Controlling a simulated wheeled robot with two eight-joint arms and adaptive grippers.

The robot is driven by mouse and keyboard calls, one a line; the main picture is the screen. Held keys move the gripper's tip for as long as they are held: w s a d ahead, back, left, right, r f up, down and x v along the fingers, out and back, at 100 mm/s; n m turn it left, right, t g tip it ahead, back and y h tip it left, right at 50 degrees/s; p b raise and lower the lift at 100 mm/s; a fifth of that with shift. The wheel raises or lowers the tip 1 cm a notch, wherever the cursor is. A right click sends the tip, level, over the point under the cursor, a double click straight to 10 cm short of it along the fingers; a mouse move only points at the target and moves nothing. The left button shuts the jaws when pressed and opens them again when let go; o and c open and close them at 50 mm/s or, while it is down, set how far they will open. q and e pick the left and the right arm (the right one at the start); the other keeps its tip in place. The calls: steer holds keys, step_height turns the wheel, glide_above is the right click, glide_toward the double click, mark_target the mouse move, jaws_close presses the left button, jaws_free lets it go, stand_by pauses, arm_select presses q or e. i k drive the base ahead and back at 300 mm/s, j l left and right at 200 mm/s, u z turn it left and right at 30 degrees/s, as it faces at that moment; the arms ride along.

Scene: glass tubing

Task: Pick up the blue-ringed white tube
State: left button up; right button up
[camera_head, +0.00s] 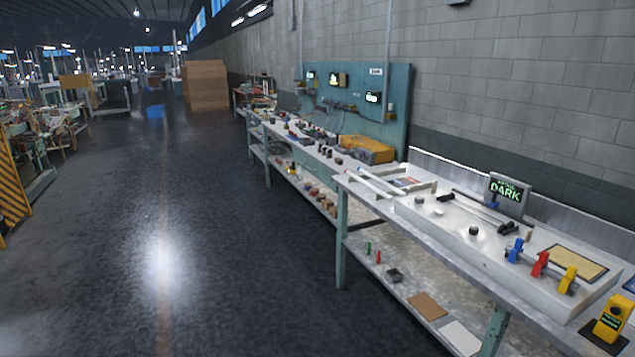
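Long white tubes (380,182) lie at the left end of the near workbench in the head view. At this size I cannot make out a blue ring on any of them, so I cannot tell which is the blue-ringed one. Neither of my grippers is in view, and nothing is seen held.
The near workbench (460,262) carries a raised white board with dark rods (482,208), blue, red (540,264) and yellow clamps, a "DARK" sign (508,193) and a yellow device (612,318). A wall stands behind. The floor (200,250) to the left is clear.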

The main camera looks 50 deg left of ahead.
mark_target(400, 192)
steer(key=i+j+u, duration=0.2)
steer(key=u, duration=0.2)
steer(key=i+u, duration=0.8)
steer(key=i+l, duration=0.1)
steer(key=i, duration=0.3)
steer(key=i+u, duration=0.15)
steer(key=i, duration=0.25)
steer(key=i+l, duration=0.2)
steer(key=i, duration=0.2)
steer(key=i+j+z, duration=0.25)
steer(key=j, duration=0.35)
steer(key=i, duration=0.1)
